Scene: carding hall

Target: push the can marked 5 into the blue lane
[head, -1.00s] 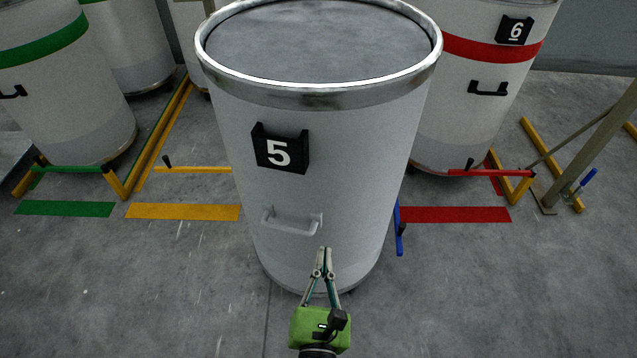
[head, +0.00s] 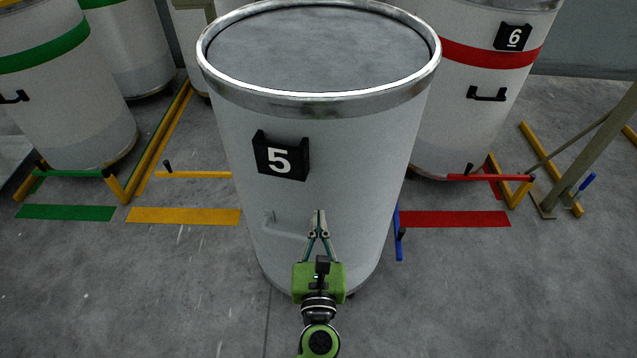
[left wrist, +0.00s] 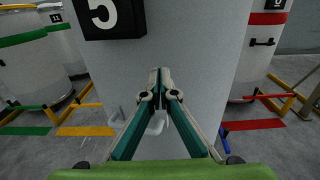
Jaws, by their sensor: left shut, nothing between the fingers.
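The can marked 5 (head: 345,160) is a tall, pale grey can with a metal rim, upright on the floor in the middle of the head view. It also fills the middle of the left wrist view (left wrist: 205,60). Its pale handle (head: 283,228) is partly hidden by my left gripper (head: 318,214). The gripper is shut and empty, its tips in front of the can's face below the number plate (head: 281,156). I cannot tell whether the tips touch it. A blue bar (head: 398,240) shows just right of the can; the rest of the blue lane is hidden behind it. My right gripper is not in view.
A yellow lane mark (head: 184,216) and a green one (head: 66,213) lie to the left. A red mark (head: 455,219) lies to the right, before the red-banded can marked 6 (head: 470,110). A slanted post (head: 588,150) stands far right. The near floor is clear.

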